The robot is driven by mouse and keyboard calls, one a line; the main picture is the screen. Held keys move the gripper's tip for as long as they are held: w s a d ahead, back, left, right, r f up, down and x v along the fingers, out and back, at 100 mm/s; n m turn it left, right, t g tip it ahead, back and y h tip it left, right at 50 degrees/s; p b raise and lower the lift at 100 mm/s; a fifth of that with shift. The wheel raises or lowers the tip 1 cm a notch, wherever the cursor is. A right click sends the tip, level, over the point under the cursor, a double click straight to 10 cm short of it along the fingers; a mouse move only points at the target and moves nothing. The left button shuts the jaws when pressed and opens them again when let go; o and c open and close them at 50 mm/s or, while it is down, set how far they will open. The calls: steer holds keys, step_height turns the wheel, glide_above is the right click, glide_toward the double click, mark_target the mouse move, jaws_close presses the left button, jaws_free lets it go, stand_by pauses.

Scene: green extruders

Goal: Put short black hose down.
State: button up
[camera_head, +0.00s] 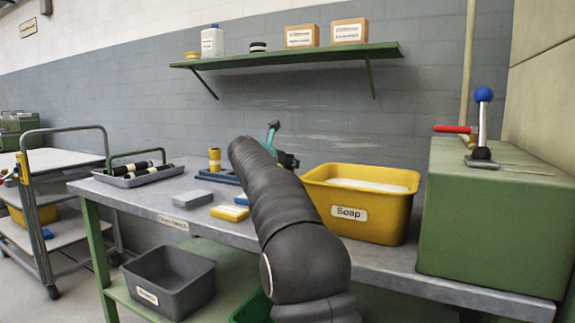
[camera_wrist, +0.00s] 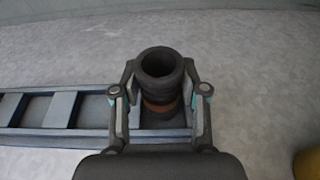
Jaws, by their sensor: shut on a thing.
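The short black hose (camera_wrist: 161,66) stands upright between the fingers of my gripper (camera_wrist: 160,88) in the wrist view, its open round end facing the camera. The fingers are closed on its left and right sides. A brown band shows low at the hose. Under it is the right end of a blue rack (camera_wrist: 62,109) with several compartments; I cannot tell whether the hose touches it. In the head view, the blue rack (camera_head: 226,176) lies on the workbench (camera_head: 185,211), partly behind my arm. My gripper (camera_head: 276,143) is mostly hidden there, and the hose cannot be made out.
A yellow Soap bin (camera_head: 376,232) and a green machine with a lever (camera_head: 480,230) stand right of my arm. A yellow cylinder (camera_head: 214,160), a tray of black hoses (camera_head: 143,178), a grey block (camera_head: 193,199) and a yellow sponge (camera_head: 230,213) are left. A shelf (camera_head: 300,57) hangs above.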

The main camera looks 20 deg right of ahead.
steer(key=o, duration=1.2)
steer(key=shift+f, duration=0.15)
steer(key=shift+s+a+r, duration=0.1)
steer(key=shift+r, duration=0.1)
steer(key=v, duration=1.1)
steer(key=shift+s+a+r, duration=0.2)
steer(key=shift+a, duration=0.05)
